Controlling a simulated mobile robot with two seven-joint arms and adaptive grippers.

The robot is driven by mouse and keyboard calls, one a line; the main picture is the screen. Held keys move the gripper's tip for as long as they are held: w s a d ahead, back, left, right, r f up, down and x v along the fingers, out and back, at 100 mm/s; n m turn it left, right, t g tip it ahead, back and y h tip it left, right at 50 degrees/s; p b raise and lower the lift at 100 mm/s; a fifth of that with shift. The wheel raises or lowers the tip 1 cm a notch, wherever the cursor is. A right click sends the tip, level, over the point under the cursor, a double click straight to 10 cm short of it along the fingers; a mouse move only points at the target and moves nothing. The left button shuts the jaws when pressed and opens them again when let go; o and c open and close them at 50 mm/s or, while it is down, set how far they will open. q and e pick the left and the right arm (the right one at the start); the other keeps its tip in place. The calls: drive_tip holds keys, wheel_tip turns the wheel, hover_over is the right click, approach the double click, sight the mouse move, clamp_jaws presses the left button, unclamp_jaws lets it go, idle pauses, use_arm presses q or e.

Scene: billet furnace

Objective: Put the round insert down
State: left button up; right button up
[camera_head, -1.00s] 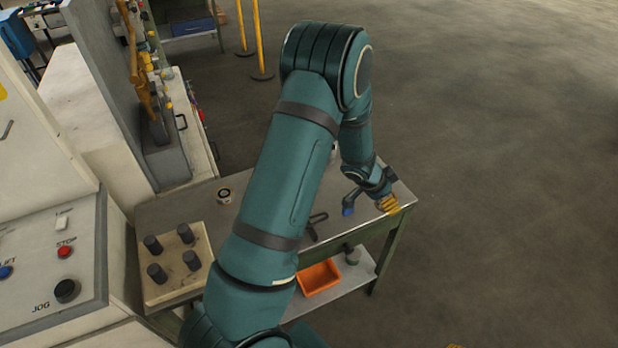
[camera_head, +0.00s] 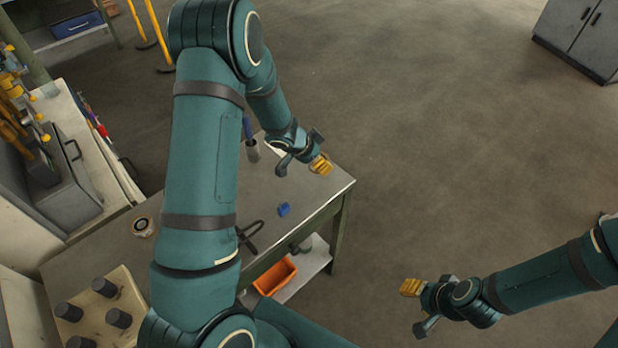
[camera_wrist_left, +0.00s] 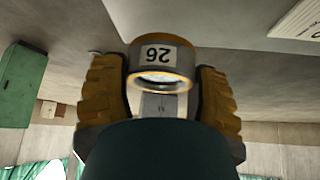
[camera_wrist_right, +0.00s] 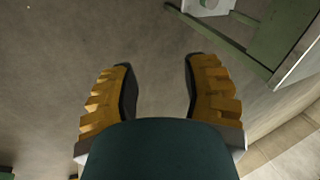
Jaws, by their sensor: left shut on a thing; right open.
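My left gripper (camera_head: 321,166) is over the far right end of the grey worktable (camera_head: 190,268). In the left wrist view its yellow fingers (camera_wrist_left: 161,95) are shut on the round insert (camera_wrist_left: 183,59), a metal ring with an orange-yellow rim and a "26" label that appears upside down. In the head view the held insert cannot be made out clearly, nor its gap to the tabletop. My right gripper (camera_head: 411,288) is open and empty, out over the floor to the right of the table; its parted fingers (camera_wrist_right: 160,92) show in the right wrist view.
Another ring-shaped piece (camera_head: 145,227) lies on the table's left part. A blue object (camera_head: 284,209) and a black T-shaped tool (camera_head: 250,237) lie on the table. A pale block with dark pegs (camera_head: 121,286) is at the near left. An orange bin (camera_head: 275,277) sits on the lower shelf.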

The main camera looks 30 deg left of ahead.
sight(323, 178)
use_arm(q)
drive_tip(key=shift+w+f+b, duration=0.1)
drive_tip(key=shift+f+b, duration=1.6)
drive_tip(key=shift+f, duration=1.55)
use_arm(e)
drive_tip(key=shift+g, duration=0.3)
drive_tip(key=shift+s+a+f, duration=0.1)
drive_tip(key=shift+s+f, duration=0.1)
drive_tip(key=shift+f, duration=0.45)
drive_tip(key=shift+s+f, duration=0.25)
drive_tip(key=shift+f, duration=0.35)
drive_tip(key=shift+s+a+f, duration=0.1)
drive_tip(key=shift+s+f, duration=0.1)
drive_tip(key=shift+f, duration=0.45)
use_arm(q)
drive_tip(key=shift+f, duration=0.15)
drive_tip(key=o, duration=1.3)
